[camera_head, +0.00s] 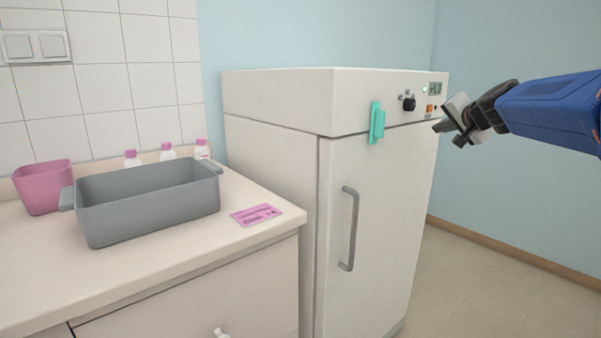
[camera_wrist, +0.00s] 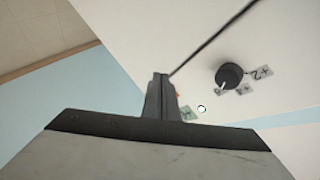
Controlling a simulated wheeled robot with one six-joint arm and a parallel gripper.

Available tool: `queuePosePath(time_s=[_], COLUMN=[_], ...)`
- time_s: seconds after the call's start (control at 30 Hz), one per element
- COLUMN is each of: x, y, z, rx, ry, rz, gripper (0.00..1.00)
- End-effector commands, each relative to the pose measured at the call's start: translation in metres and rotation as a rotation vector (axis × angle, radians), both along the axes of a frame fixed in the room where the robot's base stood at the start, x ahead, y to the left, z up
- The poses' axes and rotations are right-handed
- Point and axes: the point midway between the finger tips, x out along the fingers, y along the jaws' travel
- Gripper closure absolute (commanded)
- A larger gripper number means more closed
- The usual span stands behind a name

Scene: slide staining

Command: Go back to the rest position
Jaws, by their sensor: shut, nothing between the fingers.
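My gripper (camera_head: 447,127) is at the upper right in the head view, in front of the upper right part of the white cabinet (camera_head: 275,95). It is shut and empty. In the wrist view the closed fingers (camera_wrist: 160,82) point toward the cabinet's control panel. The black knob (camera_wrist: 229,75) and a small green light (camera_wrist: 201,109) show there to the right of the fingers. The cabinet door (camera_head: 390,200) looks closed, with a grey vertical handle (camera_head: 350,228). I cannot tell the exact gap between the fingers and the panel.
A counter (camera_head: 150,285) on the left holds a grey tray (camera_head: 150,212), a pink bin (camera_head: 42,188), pink-capped bottles (camera_head: 167,152) and a pink card (camera_head: 256,215). A teal clip-like piece (camera_head: 376,122) is on the cabinet front. Floor (camera_head: 480,290) right of the cabinet is clear.

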Motion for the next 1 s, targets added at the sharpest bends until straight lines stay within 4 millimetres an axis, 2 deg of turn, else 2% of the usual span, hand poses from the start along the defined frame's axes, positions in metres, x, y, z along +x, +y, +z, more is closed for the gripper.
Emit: queuePosePath(time_s=[0.03,0.2,0.3,0.5,0.63,0.8,0.9,1.0], x=[-0.021,-0.090,-0.133,-0.226,-0.288,-0.364,-0.399,-0.423], y=[0.023,0.080,0.106,0.143,0.155,0.157,0.152,0.148], z=[-0.011,-0.059,-0.091,-0.158,-0.204,-0.262,-0.290,-0.309], rx=[-0.029,-0.135,-0.198,-0.331,-0.420,-0.540,-0.600,-0.642], ry=[0.032,0.155,0.230,0.382,0.481,0.607,0.668,0.712], rz=[0.043,0.176,0.251,0.384,0.462,0.547,0.580,0.604], gripper=[1.00,1.00,1.00,1.00,1.00,1.00,1.00,1.00])
